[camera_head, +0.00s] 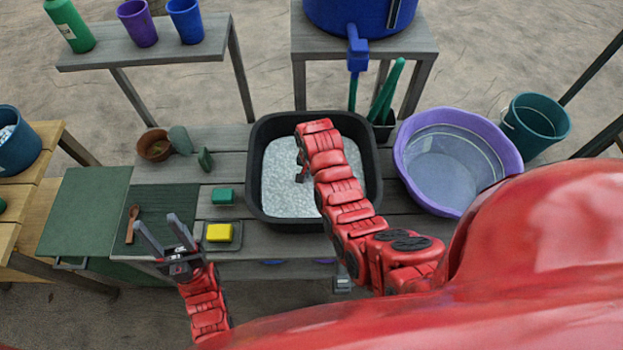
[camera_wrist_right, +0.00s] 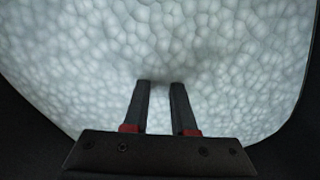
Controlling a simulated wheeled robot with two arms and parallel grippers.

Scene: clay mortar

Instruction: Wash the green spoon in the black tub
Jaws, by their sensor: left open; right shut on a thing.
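The black tub (camera_head: 257,192) stands on the grey slatted table, full of white foam (camera_head: 280,175). My right gripper (camera_head: 300,177) is over the tub, with its fingers pointing down to the foam. In the right wrist view its fingertips (camera_wrist_right: 160,84) meet the foam, a small gap between them. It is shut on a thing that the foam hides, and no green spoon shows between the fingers. My left gripper (camera_head: 155,222) is open and empty over the dark green ribbed mat (camera_head: 180,200), beside a brown wooden spoon (camera_head: 132,223).
A yellow sponge (camera_head: 219,232) and a green block (camera_head: 222,196) lie left of the tub. A purple basin (camera_head: 455,118) holds clear water on the right. Green handles (camera_head: 388,90) stand in a dark holder behind the tub. A blue tank (camera_head: 360,15) with a tap stands behind.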

